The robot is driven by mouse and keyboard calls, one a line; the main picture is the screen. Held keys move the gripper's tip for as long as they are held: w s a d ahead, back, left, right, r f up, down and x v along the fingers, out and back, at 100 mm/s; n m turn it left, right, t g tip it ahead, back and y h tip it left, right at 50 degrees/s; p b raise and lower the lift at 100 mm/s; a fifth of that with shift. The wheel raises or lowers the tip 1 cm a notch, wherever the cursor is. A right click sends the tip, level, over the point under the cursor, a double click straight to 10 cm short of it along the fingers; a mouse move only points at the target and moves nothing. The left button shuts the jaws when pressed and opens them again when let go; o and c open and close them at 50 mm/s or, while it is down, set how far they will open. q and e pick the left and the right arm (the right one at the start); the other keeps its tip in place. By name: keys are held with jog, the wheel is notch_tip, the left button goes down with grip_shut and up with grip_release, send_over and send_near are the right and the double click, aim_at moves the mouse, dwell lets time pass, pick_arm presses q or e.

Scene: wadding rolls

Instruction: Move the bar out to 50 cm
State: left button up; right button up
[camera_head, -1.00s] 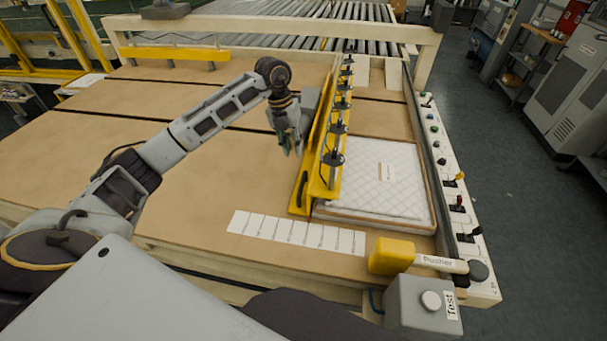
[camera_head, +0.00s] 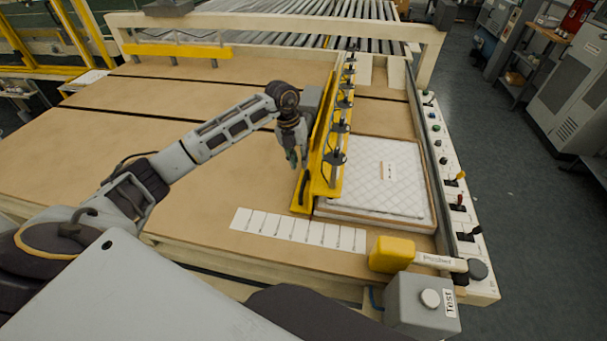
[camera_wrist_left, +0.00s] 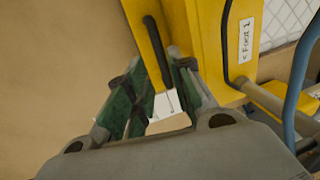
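The yellow bar (camera_head: 323,150) runs front to back across the table, along the left side of a white quilted pad. Its black handle (camera_wrist_left: 157,50) is on the left face near the front end. My left gripper (camera_head: 292,158) is beside that handle, pointing down. In the left wrist view my left gripper (camera_wrist_left: 157,62) is open, its green-padded fingers on either side of the handle's lower end. I cannot tell whether they touch it. A row of white scale plates (camera_head: 297,231) lies in front of the bar; their marks are too small to read. My right gripper is out of view.
The quilted pad (camera_head: 375,180) lies right of the bar. A yellow block labelled "Pusher" (camera_head: 391,254) and a grey "Test" button box (camera_head: 424,303) stand at the front right. A lever panel (camera_head: 456,190) lines the right edge. The tabletop (camera_head: 190,190) left of the bar is clear.

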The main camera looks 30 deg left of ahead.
aim_at(304, 178)
pick_arm(q)
jog(key=shift+w+d+f+p, duration=0.1)
jog(key=shift+d+f+p, duration=0.1)
jog(key=shift+f, duration=1)
jog(key=shift+w+d+f+p, duration=0.15)
jog(key=shift+d+f, duration=0.1)
jog(key=shift+f, duration=1)
jog(key=shift+s+d+f+p, duration=0.1)
jog(key=shift+d+f+p, duration=0.1)
jog(key=shift+f, duration=1)
grip_shut()
